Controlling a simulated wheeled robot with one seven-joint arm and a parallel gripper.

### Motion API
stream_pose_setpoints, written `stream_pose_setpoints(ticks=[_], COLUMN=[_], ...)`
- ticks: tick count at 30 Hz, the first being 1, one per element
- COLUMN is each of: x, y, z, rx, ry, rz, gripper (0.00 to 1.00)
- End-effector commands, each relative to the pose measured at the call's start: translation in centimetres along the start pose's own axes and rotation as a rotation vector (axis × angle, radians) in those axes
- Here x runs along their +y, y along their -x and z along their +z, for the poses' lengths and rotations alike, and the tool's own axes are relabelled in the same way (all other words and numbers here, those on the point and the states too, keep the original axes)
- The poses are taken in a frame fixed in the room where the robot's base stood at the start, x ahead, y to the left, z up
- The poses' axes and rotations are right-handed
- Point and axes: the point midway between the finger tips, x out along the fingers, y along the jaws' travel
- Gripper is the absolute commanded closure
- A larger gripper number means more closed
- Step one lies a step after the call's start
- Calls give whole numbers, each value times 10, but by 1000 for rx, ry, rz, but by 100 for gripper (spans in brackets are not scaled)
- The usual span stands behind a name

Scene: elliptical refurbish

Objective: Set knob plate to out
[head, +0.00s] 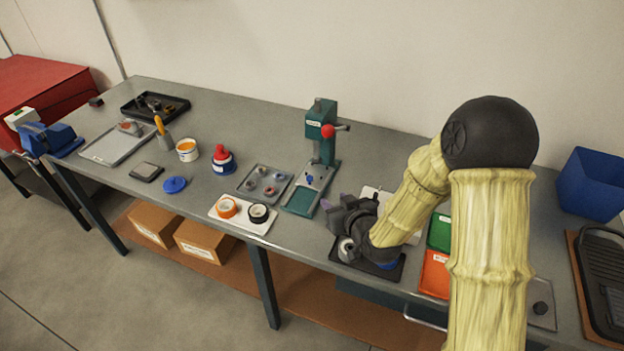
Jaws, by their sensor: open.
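My gripper (340,213) is open, low over the bench right of the green press, beside a black mat (392,273). A round silvery part (346,250) sits by the gripper on the mat; I cannot tell whether they touch. A grey plate with several small knob-like parts (265,183) lies left of the press. Another small grey plate with a dark round spot (541,307) lies at the right, partly behind my arm. I cannot tell for sure which one is the knob plate. Green (439,233) and orange (435,274) labelled trays lie right of the mat, partly hidden; their lettering is unreadable.
The green press (321,145) with a red knob stands left of my gripper. A white tray (243,226) holds an orange and a black ring. A blue bin (590,183) and black ridged tray (604,270) are at right. My arm hides much of the right bench.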

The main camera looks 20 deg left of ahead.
Motion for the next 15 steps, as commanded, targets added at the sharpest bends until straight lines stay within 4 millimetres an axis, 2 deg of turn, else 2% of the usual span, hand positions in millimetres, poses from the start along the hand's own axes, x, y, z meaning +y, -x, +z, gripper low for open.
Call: stream_pose_setpoints(ticks=[5, 15], x=[0, 0], y=[-14, -66], z=[-1, -1], rx=[0, -1], ry=[-1, 0], rz=[0, -1], gripper=[60, 60])
